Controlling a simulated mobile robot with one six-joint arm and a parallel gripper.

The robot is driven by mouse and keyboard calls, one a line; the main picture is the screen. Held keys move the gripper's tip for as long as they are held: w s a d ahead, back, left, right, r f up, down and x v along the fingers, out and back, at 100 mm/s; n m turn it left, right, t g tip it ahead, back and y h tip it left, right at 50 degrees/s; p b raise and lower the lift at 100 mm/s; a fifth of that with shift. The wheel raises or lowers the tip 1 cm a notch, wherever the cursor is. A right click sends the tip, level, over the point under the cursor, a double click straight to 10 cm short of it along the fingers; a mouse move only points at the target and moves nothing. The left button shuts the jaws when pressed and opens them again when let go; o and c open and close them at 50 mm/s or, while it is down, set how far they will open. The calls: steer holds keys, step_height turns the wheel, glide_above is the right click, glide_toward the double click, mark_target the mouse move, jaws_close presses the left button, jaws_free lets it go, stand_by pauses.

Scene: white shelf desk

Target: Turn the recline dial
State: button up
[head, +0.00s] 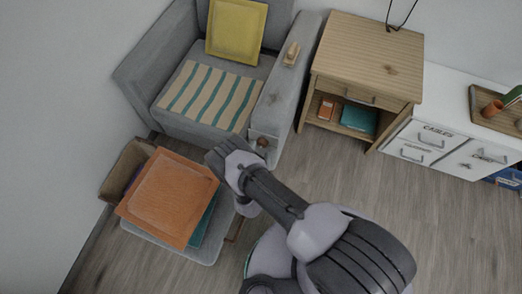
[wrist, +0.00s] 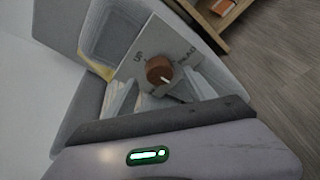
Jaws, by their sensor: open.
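The recline dial (wrist: 159,69) is a round brown-red knob with a pale pointer mark on a light grey plate (wrist: 150,45). The plate carries lettering, with "UP" readable at its left; the pointer aims to the lower right. In the head view the dial (head: 262,142) shows small on the front of the grey armchair's arm (head: 272,100). My gripper (head: 222,150) is close by the chair front. In the wrist view its pale fingers (wrist: 160,88) are open, one on each side of the dial's lower part. I cannot tell whether they touch it.
An orange cushion (head: 170,190) lies on a grey seat or stool (head: 170,245) left of my arm. A wooden side table (head: 365,55) with an open shelf stands right of the chair. Bare wood floor (head: 330,180) lies between my arm and the white drawers (head: 440,140).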

steer(key=shift+x, duration=1.2)
steer(key=shift+c, duration=0.2)
steer(key=c, duration=1.3)
steer(key=m+t+y, duration=0.1)
steer(key=m, duration=0.2)
steer(key=shift+s+d, duration=0.1)
steer(key=shift+f+m+t+y, duration=0.2)
steer(key=shift+m+t+y, duration=0.4)
steer(key=shift+m, duration=0.8)
